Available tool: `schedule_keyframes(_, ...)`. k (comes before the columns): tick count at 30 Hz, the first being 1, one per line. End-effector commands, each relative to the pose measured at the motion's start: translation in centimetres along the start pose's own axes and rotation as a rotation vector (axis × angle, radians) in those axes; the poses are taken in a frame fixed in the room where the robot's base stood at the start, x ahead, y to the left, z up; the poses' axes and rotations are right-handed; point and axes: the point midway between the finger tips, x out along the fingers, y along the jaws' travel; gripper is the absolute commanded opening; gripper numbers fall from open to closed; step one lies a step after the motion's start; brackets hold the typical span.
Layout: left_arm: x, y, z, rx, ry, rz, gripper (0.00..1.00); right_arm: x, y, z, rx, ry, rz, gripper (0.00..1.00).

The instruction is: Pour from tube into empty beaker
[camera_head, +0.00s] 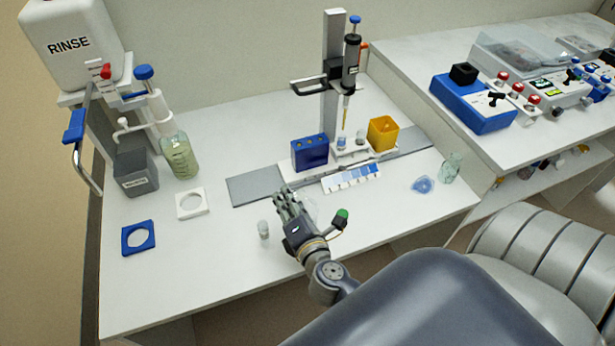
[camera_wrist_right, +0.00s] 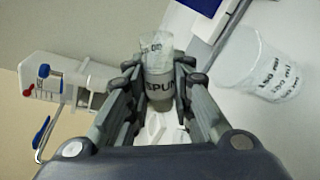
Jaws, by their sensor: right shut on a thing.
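My right gripper (camera_head: 284,203) (camera_wrist_right: 158,75) is shut on a small tube (camera_wrist_right: 159,84), with a clear upper part and a grey part bearing dark letters that read like "SPU". Its fingers press on both sides of the tube; in the head view the fingers hide most of it. A clear beaker (camera_wrist_right: 263,66) with dark "ml" marks stands to the right of the tube in the wrist view, apart from it, and looks empty. My left gripper is in neither view.
Behind are a blue rack (camera_head: 310,153), a yellow box (camera_head: 383,133) and a dispenser stand (camera_head: 332,80). A glass bottle (camera_head: 179,157), a white holder (camera_head: 191,204) and a blue holder (camera_head: 138,238) are left. The front-left bench is clear.

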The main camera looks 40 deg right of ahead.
Motion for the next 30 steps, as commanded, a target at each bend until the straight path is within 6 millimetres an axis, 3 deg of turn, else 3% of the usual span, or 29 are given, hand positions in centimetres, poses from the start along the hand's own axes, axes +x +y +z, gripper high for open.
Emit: schedule_keyframes(30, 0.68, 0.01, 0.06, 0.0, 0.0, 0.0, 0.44, 0.03, -0.1, -0.09, 0.059, 0.009, 0.009, 0.01)
